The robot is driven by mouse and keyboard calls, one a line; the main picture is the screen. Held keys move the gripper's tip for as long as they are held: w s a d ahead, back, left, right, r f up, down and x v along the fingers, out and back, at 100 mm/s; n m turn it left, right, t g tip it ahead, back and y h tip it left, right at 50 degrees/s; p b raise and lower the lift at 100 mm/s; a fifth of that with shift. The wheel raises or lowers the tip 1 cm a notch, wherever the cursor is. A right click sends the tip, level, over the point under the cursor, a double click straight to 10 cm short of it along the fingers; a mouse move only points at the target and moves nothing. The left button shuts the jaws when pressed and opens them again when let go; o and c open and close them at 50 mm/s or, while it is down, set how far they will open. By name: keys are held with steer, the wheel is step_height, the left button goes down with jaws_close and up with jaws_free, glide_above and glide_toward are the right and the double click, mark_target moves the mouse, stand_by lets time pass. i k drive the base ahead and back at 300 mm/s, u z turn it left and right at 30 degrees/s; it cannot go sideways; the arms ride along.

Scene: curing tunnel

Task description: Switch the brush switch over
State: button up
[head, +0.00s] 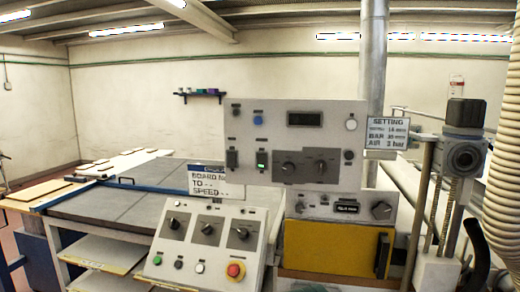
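An upright grey control panel (296,145) stands in the middle, with a dark display, a blue button, two rotary knobs, a dark rocker-like switch (232,159) and a green-lit switch (262,160). Below it, a sloped console (207,245) carries three black rotary selectors: left (175,223), middle (208,229) and right (242,233). The labels are too small to read, so I cannot tell which control is the brush switch. My gripper is not in view.
A grey belt table (120,215) with flat boards lies at the left. A yellow panel (335,248) is below the control panel. A metal pipe (374,60), a "SETTING" sign (388,133) and a grey upright device (462,157) stand right. A ribbed hose (505,150) hangs far right.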

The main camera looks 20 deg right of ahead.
mark_target(232, 156)
steer(key=u, duration=0.55)
steer(key=k, duration=1.3)
steer(key=z, duration=0.35)
steer(key=i, duration=1.75)
steer(key=u, duration=0.55)
